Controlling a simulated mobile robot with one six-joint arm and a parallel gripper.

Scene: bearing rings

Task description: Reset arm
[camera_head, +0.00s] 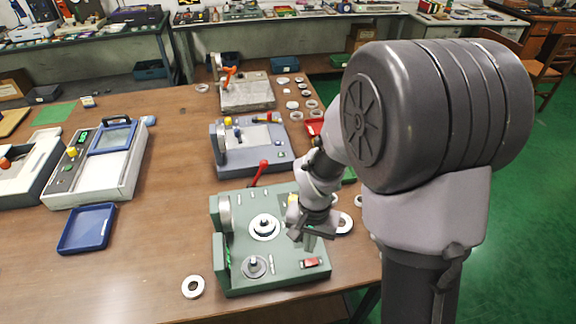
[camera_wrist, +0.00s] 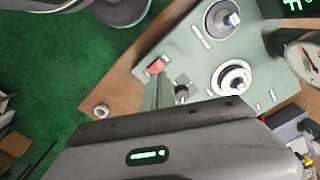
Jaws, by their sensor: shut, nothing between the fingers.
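My gripper (camera_head: 308,238) hangs over the right part of a green machine (camera_head: 235,282) on the wooden table. It is shut and empty; its fingers also show in the wrist view (camera_wrist: 163,92). The machine has a post with a white ring (camera_head: 264,227) and a second post with a grey disc (camera_head: 255,267). Both also show in the wrist view, the white ring (camera_wrist: 232,77) and the grey disc (camera_wrist: 222,20). A red switch (camera_head: 310,262) is on the machine's near right side. My arm hides part of the machine's right side.
A loose white ring (camera_head: 193,287) lies left of the green machine. Another ring (camera_head: 344,222) lies to its right, partly behind my gripper. A grey-blue machine (camera_head: 228,165) and a blue tray (camera_head: 87,229) are on the table. Bare wood lies between the tray and the machines.

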